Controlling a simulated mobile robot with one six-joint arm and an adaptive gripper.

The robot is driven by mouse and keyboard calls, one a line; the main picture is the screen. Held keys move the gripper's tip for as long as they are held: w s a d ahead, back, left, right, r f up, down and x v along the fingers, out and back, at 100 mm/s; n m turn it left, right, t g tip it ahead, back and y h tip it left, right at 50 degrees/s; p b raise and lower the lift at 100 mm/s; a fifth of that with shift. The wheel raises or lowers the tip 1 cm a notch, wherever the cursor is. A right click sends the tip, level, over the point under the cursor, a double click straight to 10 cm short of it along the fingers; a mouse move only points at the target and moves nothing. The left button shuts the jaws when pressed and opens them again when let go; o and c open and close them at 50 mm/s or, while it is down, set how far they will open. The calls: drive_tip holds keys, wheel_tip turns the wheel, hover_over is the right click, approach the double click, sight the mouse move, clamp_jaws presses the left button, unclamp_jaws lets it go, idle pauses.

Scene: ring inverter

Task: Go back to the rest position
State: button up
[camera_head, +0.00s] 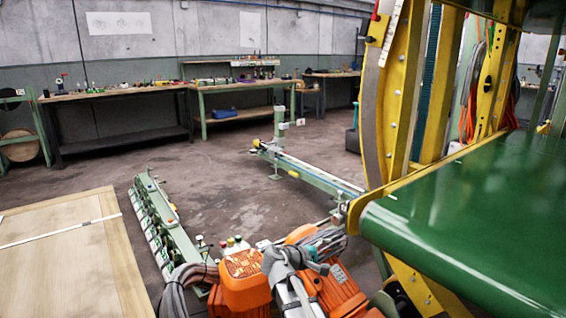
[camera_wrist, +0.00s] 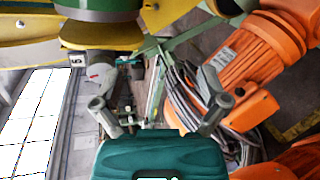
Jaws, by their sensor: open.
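My gripper (camera_wrist: 154,74) shows in the wrist view, its two grey fingers spread apart above a dark teal body. I see nothing held between them. The green and yellow ring machine stands beyond the fingers, with its yellow frame (camera_wrist: 108,38) at the upper left. Orange housings (camera_wrist: 262,55) with a bundle of grey cables (camera_wrist: 188,95) lie to the right of the fingers. In the head view, the machine's curved yellow ring (camera_head: 392,100) rises at the right above a green belt (camera_head: 480,225). I cannot clearly make out my gripper among the parts at the bottom centre.
A green roller rail (camera_head: 165,228) lies on the floor left of centre, beside a wooden panel (camera_head: 75,255). A green beam (camera_head: 305,170) runs out from the ring. Workbenches (camera_head: 115,92) line the back wall. The floor between (camera_head: 215,180) is open.

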drive_tip(key=s+d+f+m+g+y, duration=0.4)
drive_tip(key=s+d+f+y, duration=0.1)
drive_tip(key=s+f, duration=0.3)
drive_tip(key=s+a+f+m+g+y, duration=0.25)
drive_tip(key=s+f+m+y, duration=0.25)
drive_tip(key=s+y, duration=0.45)
wheel_tip(320, 180, up, 36)
drive_tip(key=s+h+p, duration=0.1)
drive_tip(key=p, duration=3.5)
drive_tip(key=shift+d+g+h, duration=0.35)
drive_tip(key=shift+g, duration=0.1)
drive_tip(key=c, duration=0.5)
drive_tip(key=shift+d, duration=0.1)
